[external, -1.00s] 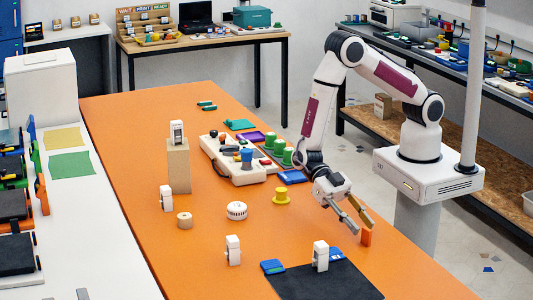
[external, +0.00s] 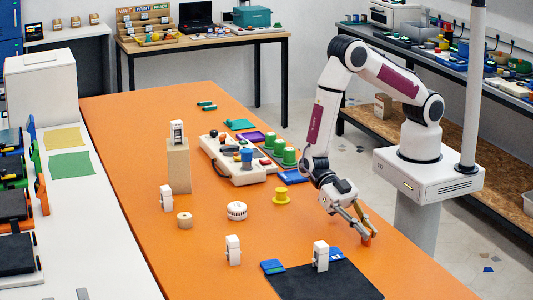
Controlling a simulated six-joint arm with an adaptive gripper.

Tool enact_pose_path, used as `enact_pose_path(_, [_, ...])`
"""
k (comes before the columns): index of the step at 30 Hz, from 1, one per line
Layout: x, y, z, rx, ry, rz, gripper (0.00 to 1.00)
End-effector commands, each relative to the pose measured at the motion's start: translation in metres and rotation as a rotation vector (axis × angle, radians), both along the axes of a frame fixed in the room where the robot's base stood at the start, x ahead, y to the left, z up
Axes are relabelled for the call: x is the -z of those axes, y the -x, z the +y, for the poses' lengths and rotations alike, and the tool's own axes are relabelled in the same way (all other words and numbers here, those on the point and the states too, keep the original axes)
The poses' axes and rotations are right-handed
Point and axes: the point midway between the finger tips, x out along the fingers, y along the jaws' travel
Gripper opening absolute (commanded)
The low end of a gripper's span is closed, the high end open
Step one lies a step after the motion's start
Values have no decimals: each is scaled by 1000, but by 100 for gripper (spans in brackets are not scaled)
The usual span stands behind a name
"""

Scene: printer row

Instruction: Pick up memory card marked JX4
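No JX4 marking is readable at this size, so I cannot tell which piece is that memory card. A small upright orange piece (external: 367,241) stands near the right edge of the orange table. My gripper (external: 366,235) points down at it, with its fingertips around or right beside it and partly covering it. I cannot tell whether the fingers touch it. Flat blue card-like pieces lie elsewhere: one at the black mat's corner (external: 272,266), one behind a white stand on the mat (external: 336,254), and one by the console (external: 293,177).
White upright stands (external: 233,250) and (external: 320,256) are left of my gripper. A yellow knob (external: 281,196), a white round device (external: 236,210) and a console (external: 235,166) are farther back. The table (external: 400,262) is bare in front of my gripper.

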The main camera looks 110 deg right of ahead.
Motion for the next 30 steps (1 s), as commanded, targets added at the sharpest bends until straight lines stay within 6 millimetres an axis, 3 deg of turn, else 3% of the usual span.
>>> enact_pose_path(17, [-5,0,0,0,0,-1,0])
enact_pose_path(30, [-46,0,0,-1,-1,-4,0])
